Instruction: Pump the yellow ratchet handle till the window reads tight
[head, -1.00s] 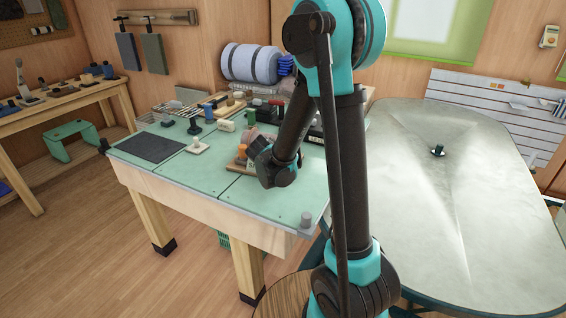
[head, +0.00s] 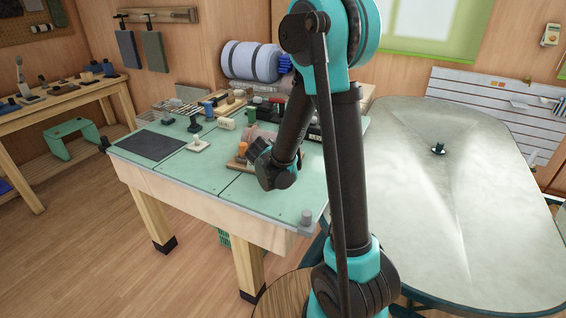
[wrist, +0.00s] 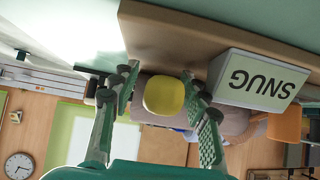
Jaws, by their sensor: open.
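The yellow handle (wrist: 165,96) shows in the wrist view as a rounded yellow end between my fingers. My gripper (wrist: 158,79) is open, with one green padded finger on each side of it. The right finger is close to the handle; I cannot tell whether it touches. The window (wrist: 265,82) sits to the right on a pale block and reads SNUG, upside down in this view. In the head view my wrist is over the right part of the green bench and hides the handle and the window.
The wrist view also shows a brown wooden base (wrist: 165,38) and an orange block (wrist: 285,125). In the head view, the green bench (head: 190,170) has a dark mat (head: 150,145) at left and several small tools behind. A large grey table (head: 480,220) stands at right.

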